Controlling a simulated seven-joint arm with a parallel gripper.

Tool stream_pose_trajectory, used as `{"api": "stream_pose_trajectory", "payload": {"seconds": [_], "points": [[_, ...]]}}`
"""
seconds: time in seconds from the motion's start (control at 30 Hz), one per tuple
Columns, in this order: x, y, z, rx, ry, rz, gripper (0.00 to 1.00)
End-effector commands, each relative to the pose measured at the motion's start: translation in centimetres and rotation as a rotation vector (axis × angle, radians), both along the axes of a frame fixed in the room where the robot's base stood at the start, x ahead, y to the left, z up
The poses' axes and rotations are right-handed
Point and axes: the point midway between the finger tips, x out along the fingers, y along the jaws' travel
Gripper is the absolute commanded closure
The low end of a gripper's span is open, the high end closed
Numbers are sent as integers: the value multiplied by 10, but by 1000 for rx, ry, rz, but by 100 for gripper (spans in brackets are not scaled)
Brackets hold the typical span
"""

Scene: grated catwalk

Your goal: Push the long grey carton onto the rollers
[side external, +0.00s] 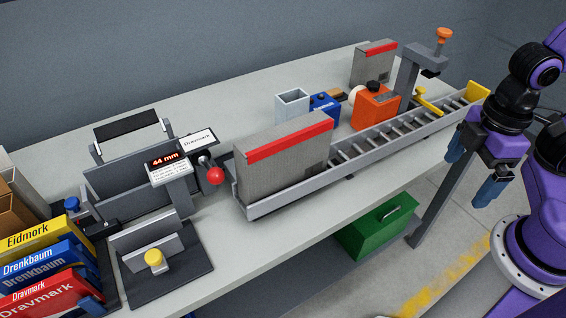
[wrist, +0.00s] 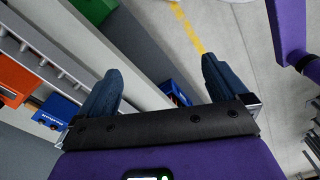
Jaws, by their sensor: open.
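The long grey carton (side external: 285,165) with a red band along its top edge stands upright at the left end of the roller track (side external: 372,142) in the side view. Its base sits behind the near rail; whether rollers lie under it is hidden. Bare rollers run from its right side to the yellow end stop (side external: 478,92). My gripper (side external: 476,168) is open and empty, off the table's near side by the right part of the track, well apart from the carton. In the wrist view my gripper (wrist: 162,68) shows two spread blue fingers, with the track (wrist: 50,55) at left.
A smaller grey carton (side external: 373,65) stands at the back. An orange box (side external: 376,107), a blue box (side external: 324,107) and a grey post (side external: 409,75) stand behind the track. A black-based fixture (side external: 160,262) and bright boxes (side external: 45,260) are at left. A green case (side external: 378,228) is below.

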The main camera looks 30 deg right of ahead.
Motion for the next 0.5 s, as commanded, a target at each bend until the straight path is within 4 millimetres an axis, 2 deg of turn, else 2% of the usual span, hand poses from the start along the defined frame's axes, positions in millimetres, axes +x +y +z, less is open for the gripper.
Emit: {"api": "stream_pose_trajectory", "payload": {"seconds": [0.37,0.5], "points": [[0,0,0,0,0,0,0],[4,2,1,1,2,4,46]]}}
